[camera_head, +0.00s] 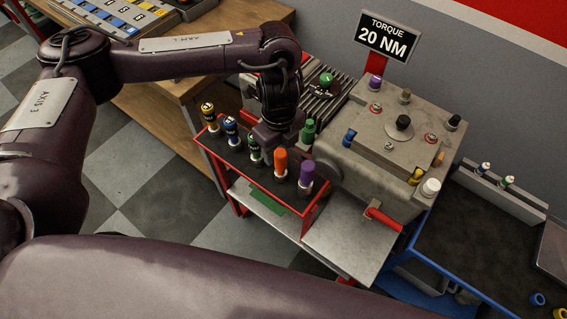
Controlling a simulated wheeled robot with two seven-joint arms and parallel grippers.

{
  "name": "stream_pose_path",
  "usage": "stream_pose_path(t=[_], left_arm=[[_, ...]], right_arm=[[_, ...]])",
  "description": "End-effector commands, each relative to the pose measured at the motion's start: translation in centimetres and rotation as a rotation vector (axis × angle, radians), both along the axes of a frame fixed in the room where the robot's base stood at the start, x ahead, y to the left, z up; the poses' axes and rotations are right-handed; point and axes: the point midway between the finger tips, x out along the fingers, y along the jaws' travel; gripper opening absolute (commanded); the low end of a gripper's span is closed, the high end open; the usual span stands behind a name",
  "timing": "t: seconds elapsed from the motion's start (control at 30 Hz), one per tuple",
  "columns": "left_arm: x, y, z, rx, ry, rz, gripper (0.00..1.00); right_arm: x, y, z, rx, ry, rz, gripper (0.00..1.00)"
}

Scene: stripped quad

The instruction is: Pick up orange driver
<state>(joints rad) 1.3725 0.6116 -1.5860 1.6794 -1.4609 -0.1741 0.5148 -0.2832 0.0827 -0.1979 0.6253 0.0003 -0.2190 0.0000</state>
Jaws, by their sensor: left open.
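The orange driver (280,161) stands upright in the red rack, between a green-handled driver on its left and a purple-handled driver on its right. My left gripper (279,143) comes down from above and is just over the orange driver, close to its top. Its jaws are open. Whether a finger touches the handle I cannot tell. The lower shaft of the orange driver is partly hidden by the rack. My right gripper is not in view.
The red rack (237,160) also holds yellow, blue, green and purple (306,172) drivers close by. Another green-handled piece (308,131) stands behind. A grey machine block (365,180) with colored knobs is to the right, under a torque sign (388,37).

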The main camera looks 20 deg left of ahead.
Motion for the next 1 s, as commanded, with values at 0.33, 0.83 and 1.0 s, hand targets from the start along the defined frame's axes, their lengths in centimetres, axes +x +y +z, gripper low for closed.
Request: stream_pose_path(t=[0.33,0.83,1.0], left_arm=[[0.5,-0.1,-4.4,-0.002,0.004,0.002,0.55],[0.7,0.0,-5.5,-0.001,-0.002,-0.001,0.42],[0.7,0.0,-5.5,-0.001,-0.002,-0.001,0.20]], right_arm=[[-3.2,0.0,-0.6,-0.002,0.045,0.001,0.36],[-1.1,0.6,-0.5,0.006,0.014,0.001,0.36],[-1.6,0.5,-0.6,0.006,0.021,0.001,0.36]])
